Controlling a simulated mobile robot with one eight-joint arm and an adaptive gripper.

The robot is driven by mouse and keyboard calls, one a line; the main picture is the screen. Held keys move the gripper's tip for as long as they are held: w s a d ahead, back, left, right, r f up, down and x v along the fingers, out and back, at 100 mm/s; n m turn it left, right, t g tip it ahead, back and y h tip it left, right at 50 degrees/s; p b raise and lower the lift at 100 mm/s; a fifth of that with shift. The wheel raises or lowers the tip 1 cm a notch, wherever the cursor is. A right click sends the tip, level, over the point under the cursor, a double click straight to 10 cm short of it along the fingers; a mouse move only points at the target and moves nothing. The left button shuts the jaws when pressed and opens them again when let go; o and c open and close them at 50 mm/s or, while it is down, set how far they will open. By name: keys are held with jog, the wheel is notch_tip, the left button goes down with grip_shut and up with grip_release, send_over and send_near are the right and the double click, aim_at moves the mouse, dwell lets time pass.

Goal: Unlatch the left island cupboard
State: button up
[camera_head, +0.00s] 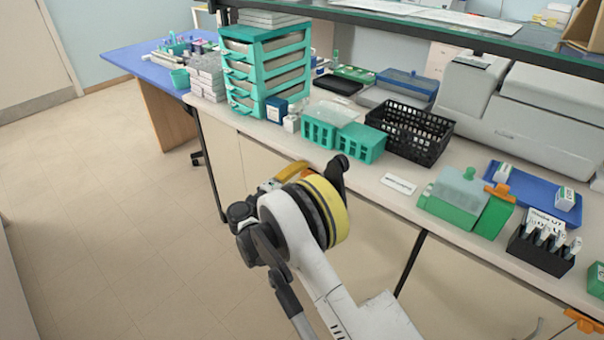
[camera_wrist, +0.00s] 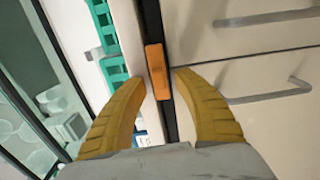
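An orange latch (camera_wrist: 157,71) sits on a dark strip along the front of the island, in the wrist view. My gripper (camera_wrist: 161,76) is open, its two yellow fingertips on either side of the latch with a small gap showing on each side. I cannot tell the depth between tips and latch. Pale cupboard fronts (camera_wrist: 240,65) with grey bar handles lie to the right of the strip. In the head view my gripper (camera_head: 291,173) is at the counter's front, mostly hidden by my wrist, and the latch there is hidden. The pale left cupboard front (camera_head: 229,155) shows below the counter.
On the counter stand a teal drawer unit (camera_head: 265,65), teal racks (camera_head: 359,143), a black basket (camera_head: 410,130) and a green container (camera_head: 455,195). Another orange latch (camera_head: 584,321) shows at the front edge, lower right. The floor at left is clear.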

jog(key=v, duration=1.2)
jog(key=shift+a, duration=0.1)
jog(key=s+d+r+m+g+y, duration=0.25)
jog(key=d+r, duration=0.45)
jog(key=d, duration=0.4)
jog(key=s+d+r+m+g+y, duration=0.15)
jog(key=d+r+g, duration=0.25)
jog(key=d+r, duration=0.6)
jog(key=s+d+f+m+y, duration=0.1)
jog(key=s+d+m+y, duration=0.2)
jog(key=s, duration=1)
jog(key=s+d+f+m+y, duration=0.1)
jog(key=s+d+m+y, duration=0.2)
jog(key=s, duration=1)
jog(key=d+y, duration=0.1)
jog(key=d, duration=0.1)
jog(key=shift+s+d+m, duration=0.15)
jog(key=shift+d+m, duration=0.15)
jog(key=shift+d, duration=0.1)
